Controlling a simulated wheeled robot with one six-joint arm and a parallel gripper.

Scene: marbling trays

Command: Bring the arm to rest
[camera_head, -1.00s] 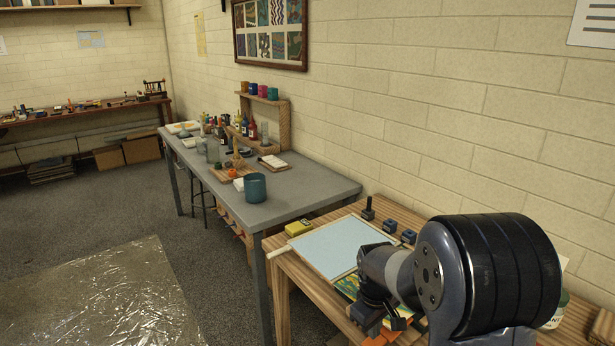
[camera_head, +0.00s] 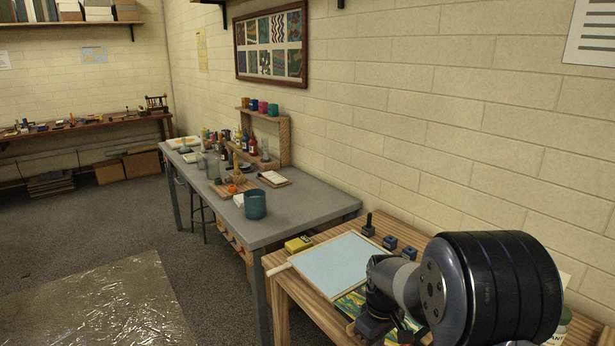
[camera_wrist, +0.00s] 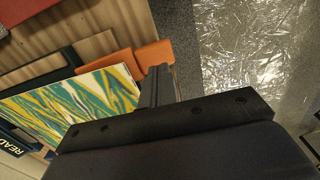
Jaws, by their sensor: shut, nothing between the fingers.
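My arm (camera_head: 500,285) reaches over the wooden table at the lower right of the head view, folded close to the camera. The wrist hangs down at the picture's bottom edge, where the fingertips cannot be made out. In the wrist view my gripper (camera_wrist: 158,78) shows its dark fingers shut together, with nothing held. Beside the fingers are a green, yellow and white marbled sheet (camera_wrist: 75,105) and orange pieces (camera_wrist: 152,56). How high the fingers are above them is unclear.
The wooden table (camera_head: 282,282) holds a pale blue tray (camera_head: 340,262), a yellow box (camera_head: 298,244) and dark blocks (camera_head: 390,242). A grey table (camera_head: 300,210) with a teal pot (camera_head: 255,204) and bottles stands beyond. Shiny sheeting (camera_head: 95,305) lies on the open floor at left.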

